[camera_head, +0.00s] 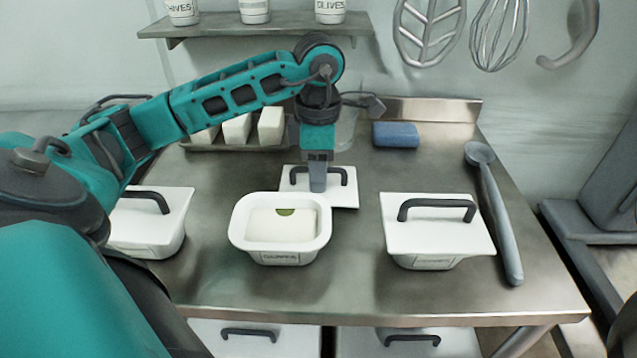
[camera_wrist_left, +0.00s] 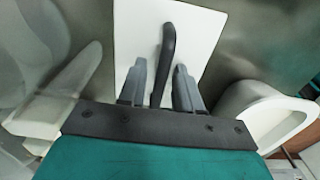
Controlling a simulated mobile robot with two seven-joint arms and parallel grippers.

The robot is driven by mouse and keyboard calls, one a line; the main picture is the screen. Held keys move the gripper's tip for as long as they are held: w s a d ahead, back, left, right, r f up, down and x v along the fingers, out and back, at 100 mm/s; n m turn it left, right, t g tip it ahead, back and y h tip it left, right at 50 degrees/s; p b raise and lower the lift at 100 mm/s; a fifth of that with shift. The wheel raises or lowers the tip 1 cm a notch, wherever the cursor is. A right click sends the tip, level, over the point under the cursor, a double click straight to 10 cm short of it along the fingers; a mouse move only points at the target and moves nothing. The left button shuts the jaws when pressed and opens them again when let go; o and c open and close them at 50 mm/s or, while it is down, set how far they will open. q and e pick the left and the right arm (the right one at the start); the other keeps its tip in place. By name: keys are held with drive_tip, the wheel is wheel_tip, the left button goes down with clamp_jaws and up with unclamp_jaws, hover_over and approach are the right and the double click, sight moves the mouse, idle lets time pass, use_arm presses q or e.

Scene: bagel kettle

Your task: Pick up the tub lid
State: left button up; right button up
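The white tub lid (camera_head: 346,197) with a dark arched handle lies on the steel table behind the open white tub (camera_head: 238,234), which holds a pale block with a green mark. My left gripper (camera_head: 318,188) points down over the middle of the lid and partly hides the handle. In the left wrist view the fingers of my left gripper (camera_wrist_left: 160,78) are apart, one on each side of the lid's handle (camera_wrist_left: 168,45), with a gap on both sides. The lid's white plate (camera_wrist_left: 203,25) shows beyond them. My right gripper is not in view.
Lidded tubs stand at left (camera_head: 150,232) and right (camera_head: 432,226). A tray of pale blocks (camera_head: 237,130) sits behind my arm. A blue sponge (camera_head: 396,135) lies at the back and a long grey spoon (camera_head: 497,215) at right. A shelf (camera_head: 290,24) with jars hangs above.

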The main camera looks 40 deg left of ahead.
use_arm(q)
drive_tip(key=shift+c, duration=0.3)
clamp_jaws()
drive_tip(key=shift+r, duration=0.15)
